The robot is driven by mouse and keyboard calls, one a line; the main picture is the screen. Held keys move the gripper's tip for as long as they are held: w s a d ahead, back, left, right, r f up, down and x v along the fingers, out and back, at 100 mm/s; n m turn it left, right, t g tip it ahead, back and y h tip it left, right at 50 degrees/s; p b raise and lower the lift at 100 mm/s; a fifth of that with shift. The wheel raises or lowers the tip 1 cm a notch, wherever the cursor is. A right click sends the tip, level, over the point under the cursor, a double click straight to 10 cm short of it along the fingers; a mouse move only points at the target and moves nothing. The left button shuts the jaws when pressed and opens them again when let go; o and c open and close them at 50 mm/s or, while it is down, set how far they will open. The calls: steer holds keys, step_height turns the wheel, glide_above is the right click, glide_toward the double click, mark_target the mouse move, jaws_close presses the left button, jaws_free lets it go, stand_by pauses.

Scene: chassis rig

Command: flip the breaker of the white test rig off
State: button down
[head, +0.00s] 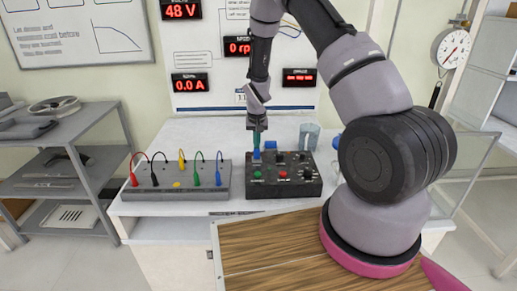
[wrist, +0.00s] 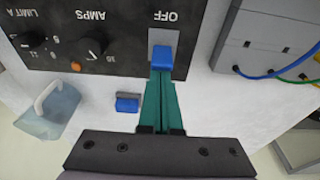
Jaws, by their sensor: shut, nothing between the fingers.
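The white test rig is a white bench (head: 155,210) with a white panel (head: 208,52) behind it. A black control box (head: 257,192) stands on the bench. The breaker is a blue lever (head: 257,154) at the box's back left; in the wrist view the blue lever (wrist: 163,58) sits beside the word OFF. I cannot tell which way it is thrown. My gripper (head: 257,141) points down at the lever; its teal fingers (wrist: 162,78) are shut together with nothing between them. The fingertips are right at the lever's near edge in the wrist view; whether they touch is unclear.
Displays read 48 V (head: 181,10), 0 rpm (head: 237,47) and 0.0 A (head: 190,83). A grey box with coloured cables (head: 178,190) stands left of the control box. A blue block (wrist: 128,103) and a clear mug (wrist: 55,108) lie behind it. Knobs (wrist: 92,46) sit beside the lever.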

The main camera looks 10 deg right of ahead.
steer(key=shift+s+a+r, duration=0.1)
steer(key=shift+s+a, duration=0.05)
steer(key=shift+s, duration=0.55)
steer(key=shift+r, duration=0.1)
steer(key=shift+r, duration=0.7)
steer(key=shift+w+r, duration=0.15)
steer(key=shift+w, duration=0.1)
steer(key=s+r, duration=0.3)
steer(key=r, duration=0.5)
steer(key=shift+s+a+r, duration=0.3)
steer(key=shift+r, duration=0.1)
